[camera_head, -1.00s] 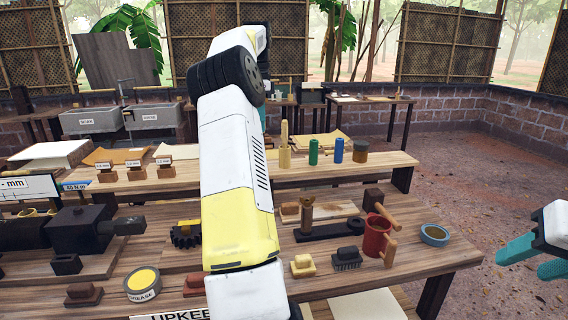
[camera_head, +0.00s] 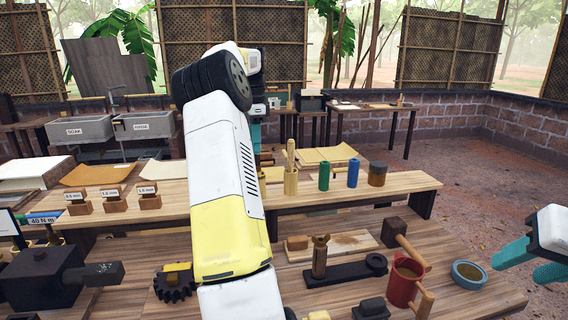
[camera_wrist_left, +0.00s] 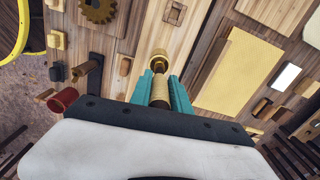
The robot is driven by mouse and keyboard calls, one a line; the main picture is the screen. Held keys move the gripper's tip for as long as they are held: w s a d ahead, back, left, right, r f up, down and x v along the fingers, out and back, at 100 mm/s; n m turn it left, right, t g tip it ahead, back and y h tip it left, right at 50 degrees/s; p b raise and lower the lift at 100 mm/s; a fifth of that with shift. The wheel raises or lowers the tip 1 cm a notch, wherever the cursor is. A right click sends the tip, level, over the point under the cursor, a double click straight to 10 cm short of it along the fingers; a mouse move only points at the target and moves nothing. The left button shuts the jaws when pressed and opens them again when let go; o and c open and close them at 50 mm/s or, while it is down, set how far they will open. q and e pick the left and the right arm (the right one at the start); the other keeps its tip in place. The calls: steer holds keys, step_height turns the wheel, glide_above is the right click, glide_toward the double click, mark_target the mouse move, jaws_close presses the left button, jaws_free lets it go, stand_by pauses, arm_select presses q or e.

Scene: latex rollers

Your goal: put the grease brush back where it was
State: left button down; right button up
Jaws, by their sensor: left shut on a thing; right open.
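My left gripper (camera_wrist_left: 161,92) is shut on a tan, wrapped cylindrical handle in the left wrist view; it appears to be the grease brush (camera_wrist_left: 160,89). A brass-coloured end (camera_wrist_left: 158,60) shows beyond the fingertips. In the head view my left arm hides most of this gripper; only a teal part (camera_head: 256,133) shows beside the arm. My right gripper (camera_head: 532,262) is open and empty at the right edge, beyond the bench end.
A green cylinder (camera_head: 324,177), a blue cylinder (camera_head: 353,173) and a brown jar (camera_head: 377,174) stand right of the holder. Open floor lies to the right.

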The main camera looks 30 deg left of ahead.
arm_select(q)
steer(key=shift+f, duration=2.55)
steer(key=c, duration=1.2)
jaws_free()
steer(key=shift+c, duration=0.2)
